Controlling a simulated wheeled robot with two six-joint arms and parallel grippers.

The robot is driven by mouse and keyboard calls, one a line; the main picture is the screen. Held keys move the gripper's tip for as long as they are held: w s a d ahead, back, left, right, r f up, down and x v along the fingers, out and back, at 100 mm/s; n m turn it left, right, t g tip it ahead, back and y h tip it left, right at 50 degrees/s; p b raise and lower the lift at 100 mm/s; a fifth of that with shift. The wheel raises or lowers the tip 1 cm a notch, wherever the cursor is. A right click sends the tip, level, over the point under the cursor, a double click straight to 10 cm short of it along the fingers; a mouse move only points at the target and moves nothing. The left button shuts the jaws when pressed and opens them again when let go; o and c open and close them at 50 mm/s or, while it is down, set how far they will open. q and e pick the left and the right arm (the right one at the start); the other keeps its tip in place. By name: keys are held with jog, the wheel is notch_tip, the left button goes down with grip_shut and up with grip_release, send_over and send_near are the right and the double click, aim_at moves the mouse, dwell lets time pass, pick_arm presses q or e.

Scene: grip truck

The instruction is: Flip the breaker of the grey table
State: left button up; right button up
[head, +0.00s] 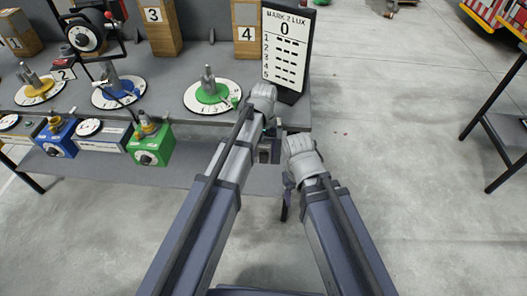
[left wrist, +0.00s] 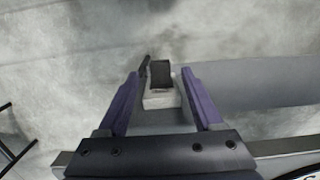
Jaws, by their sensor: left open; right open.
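The grey table (head: 160,116) stands at the left in the head view, with its right end beside my left gripper (head: 268,148). In the left wrist view, a small pale box with a black top, which looks like the breaker (left wrist: 161,76), lies between and beyond the spread purple fingers of my left gripper (left wrist: 160,80). I cannot tell whether the fingers touch it. In the head view, my left wrist and gripper hide most of that spot. My right gripper (head: 288,192) hangs empty to the right of the table end; its fingers are mostly hidden.
Dials with green (head: 212,93), blue (head: 118,92) and yellow (head: 38,91) parts sit on the table. A black board reading MARK 2 LUX (head: 286,48) stands at its back right corner.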

aim_at(264, 159)
pick_arm(q)
jog(key=r+p, duration=0.1)
jog(key=r, duration=0.1)
jog(key=r+p, duration=0.1)
jog(key=p, duration=0.1)
jog(key=r+p, duration=0.1)
jog(key=r, duration=0.1)
jog(key=shift+w+r+p, duration=0.25)
jog(key=shift+r+p, duration=0.1)
jog(key=shift+p, duration=0.05)
jog(key=shift+s+f, duration=0.2)
jog(key=shift+s, duration=0.1)
jog(key=s+t+b, duration=0.2)
jog(key=s+t, duration=0.3)
jog(key=t, duration=0.1)
jog(key=b+x, duration=0.7)
jog(key=x, duration=0.1)
jog(key=shift+c, duration=0.4)
